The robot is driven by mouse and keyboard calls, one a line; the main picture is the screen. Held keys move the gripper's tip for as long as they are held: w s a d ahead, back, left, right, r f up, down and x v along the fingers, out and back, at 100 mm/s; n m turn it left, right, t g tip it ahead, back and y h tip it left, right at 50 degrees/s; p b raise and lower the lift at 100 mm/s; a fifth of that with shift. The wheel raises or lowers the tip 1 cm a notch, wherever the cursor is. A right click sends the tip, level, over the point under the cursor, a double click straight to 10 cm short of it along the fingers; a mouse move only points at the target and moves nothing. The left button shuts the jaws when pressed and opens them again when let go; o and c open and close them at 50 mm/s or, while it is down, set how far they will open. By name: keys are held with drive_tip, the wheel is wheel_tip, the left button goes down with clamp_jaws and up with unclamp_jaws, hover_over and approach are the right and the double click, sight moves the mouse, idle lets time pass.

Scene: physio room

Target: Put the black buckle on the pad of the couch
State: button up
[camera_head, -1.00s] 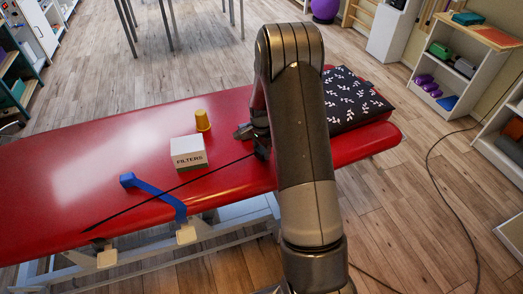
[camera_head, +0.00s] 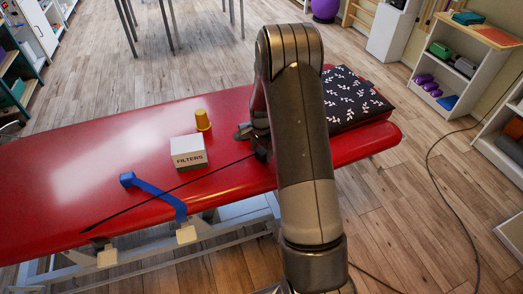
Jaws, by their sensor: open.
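The red couch pad (camera_head: 90,170) spans the view. A thin black strap (camera_head: 170,191) lies diagonally across it, its right end reaching a small dark piece beside my gripper. I cannot tell whether that piece is the black buckle or part of my gripper. My gripper (camera_head: 253,143) is open, low over the pad's right half. My arm hides much of it and the pad behind it. I see nothing clearly held between its fingers.
A blue strap (camera_head: 155,191) hangs over the pad's front edge. A dark leaf-patterned cushion (camera_head: 352,98) lies at the right end. The pad's left part is clear.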

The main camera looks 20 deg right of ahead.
wheel_tip(320, 180, up, 12)
drive_tip(key=f, duration=0.1)
wheel_tip(320, 180, up, 10)
drive_tip(key=n+t, duration=0.1)
drive_tip(key=n, duration=0.2)
hover_over(262, 151)
drive_tip(key=s+a, duration=0.3)
drive_tip(key=s, duration=0.1)
drive_tip(key=s+a+r+n+t, duration=0.1)
drive_tip(key=s+a+r+n, duration=0.1)
drive_tip(key=s, duration=0.7)
drive_tip(key=s+a+r+n+t, duration=0.2)
drive_tip(key=s+r+n, duration=0.3)
drive_tip(key=s+r, duration=0.2)
drive_tip(key=s+a+r+n+t, duration=0.1)
drive_tip(key=s+r, duration=0.4)
drive_tip(key=s, duration=0.6)
drive_tip(key=a+n, duration=0.1)
drive_tip(key=n, duration=0.1)
drive_tip(key=shift+s+a+n+t, duration=0.2)
drive_tip(key=shift+a+n+t, duration=0.1)
